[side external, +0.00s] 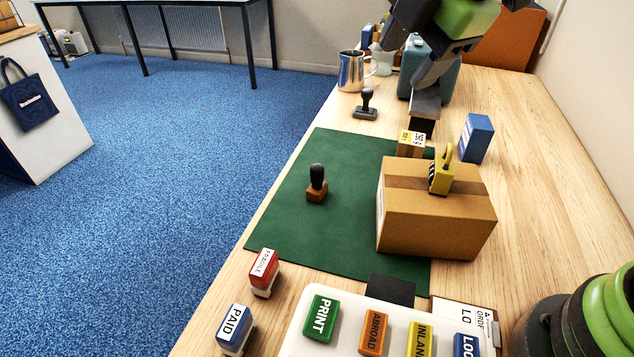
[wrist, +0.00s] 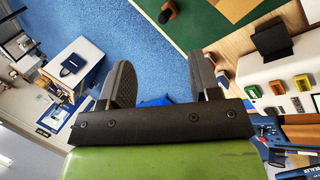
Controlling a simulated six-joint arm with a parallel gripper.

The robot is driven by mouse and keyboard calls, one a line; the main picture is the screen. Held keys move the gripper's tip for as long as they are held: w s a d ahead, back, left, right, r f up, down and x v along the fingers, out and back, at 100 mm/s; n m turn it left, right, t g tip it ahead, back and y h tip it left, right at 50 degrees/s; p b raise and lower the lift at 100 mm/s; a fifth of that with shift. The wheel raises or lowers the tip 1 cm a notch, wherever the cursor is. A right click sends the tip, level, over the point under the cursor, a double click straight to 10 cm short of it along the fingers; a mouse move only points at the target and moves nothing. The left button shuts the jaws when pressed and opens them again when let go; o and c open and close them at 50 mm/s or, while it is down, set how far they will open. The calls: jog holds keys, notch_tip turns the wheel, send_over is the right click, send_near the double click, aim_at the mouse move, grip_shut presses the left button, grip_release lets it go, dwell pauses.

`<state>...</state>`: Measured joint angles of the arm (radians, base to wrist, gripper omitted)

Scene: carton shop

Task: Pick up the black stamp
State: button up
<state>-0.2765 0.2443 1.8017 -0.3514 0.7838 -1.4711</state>
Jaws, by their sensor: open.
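Two stamps have black handles. One with a dark grey-black base (side external: 365,112) stands upright on the wood near the steel jug, beyond the mat's far edge. The other, a black-handled stamp with a brown wooden base (side external: 317,184), stands upright on the green mat (side external: 290,215); it also seems to show at the top of the wrist view (wrist: 167,12). My gripper (side external: 402,65) is at the top of the side view, above the far end of the table and apart from both stamps. In the wrist view its two fingers (wrist: 163,82) are spread with nothing held between them.
A carton (side external: 435,225) with a yellow tape dispenser (side external: 440,172) on top stands on the mat's right side. A small box (side external: 411,144) and blue box (side external: 476,138) stand beyond. The mat's left half is mostly clear.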

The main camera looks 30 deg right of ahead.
jog(key=w+a+f+n, duration=0.4)
jog(key=w+f+n, duration=0.1)
jog(key=f+n, duration=0.15)
jog(key=n, duration=0.9)
send_near(317, 167)
jog(key=w+a, duration=0.1)
jog(key=shift+h, duration=0.5)
jog(key=x, duration=0.5)
jog(key=shift+s+a, duration=0.1)
jog(key=shift+s, duration=0.1)
jog(key=x, duration=0.5)
jog(key=shift+s+d+f, duration=0.15)
jog(key=shift+d+f, duration=0.1)
jog(key=shift+f, duration=0.15)
jog(key=c, duration=1)
